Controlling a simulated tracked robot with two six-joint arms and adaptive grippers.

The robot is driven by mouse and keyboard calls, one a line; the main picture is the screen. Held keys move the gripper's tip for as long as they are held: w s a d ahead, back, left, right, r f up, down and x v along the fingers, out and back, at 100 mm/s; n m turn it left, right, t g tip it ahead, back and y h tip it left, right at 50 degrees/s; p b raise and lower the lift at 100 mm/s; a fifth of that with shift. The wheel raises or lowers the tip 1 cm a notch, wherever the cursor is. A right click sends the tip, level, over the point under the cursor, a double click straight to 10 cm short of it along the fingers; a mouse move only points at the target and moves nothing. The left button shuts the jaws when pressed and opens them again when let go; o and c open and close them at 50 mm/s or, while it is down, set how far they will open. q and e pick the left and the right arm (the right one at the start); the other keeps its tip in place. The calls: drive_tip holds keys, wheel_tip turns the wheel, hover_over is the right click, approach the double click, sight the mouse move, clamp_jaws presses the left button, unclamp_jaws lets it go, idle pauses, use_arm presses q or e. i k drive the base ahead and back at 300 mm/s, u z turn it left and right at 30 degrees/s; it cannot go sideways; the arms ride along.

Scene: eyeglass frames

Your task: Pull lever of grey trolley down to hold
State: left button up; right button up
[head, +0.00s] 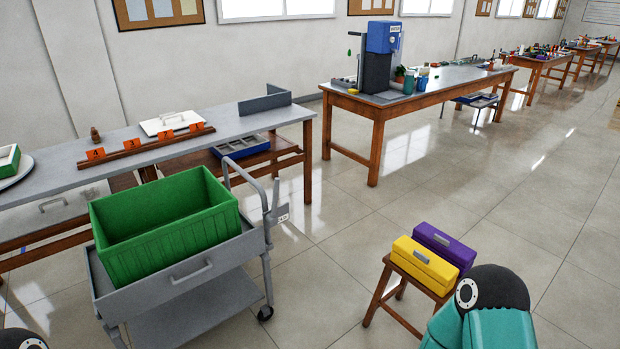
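The grey trolley (180,282) stands at the lower left, with a deep green crate (165,230) on its top tray. A bent tubular handle (258,185) rises at its right end. A grey upright piece (275,196), which looks like the lever, stands beside the handle with a small white label (283,218) next to it. It points upward. Only parts of my arms show, at the bottom left corner and the lower right. Neither gripper is in view, and nothing of mine touches the trolley in this view.
A small wooden stool (384,291) holds a yellow box (424,266) and a purple box (444,243), right of the trolley. A long grey-topped workbench (225,125) stands behind the trolley. Tiled floor (325,240) is clear between trolley and stool.

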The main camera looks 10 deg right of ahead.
sight(271, 218)
drive_tip(key=z, duration=0.15)
drive_tip(key=i, duration=1.3)
drive_tip(key=u, duration=0.5)
drive_tip(key=i, duration=0.6)
drive_tip(key=u, duration=0.35)
drive_tip(key=k, duration=0.95)
drive_tip(key=u, duration=0.15)
drive_tip(key=i, duration=0.95)
drive_tip(key=z, duration=0.1)
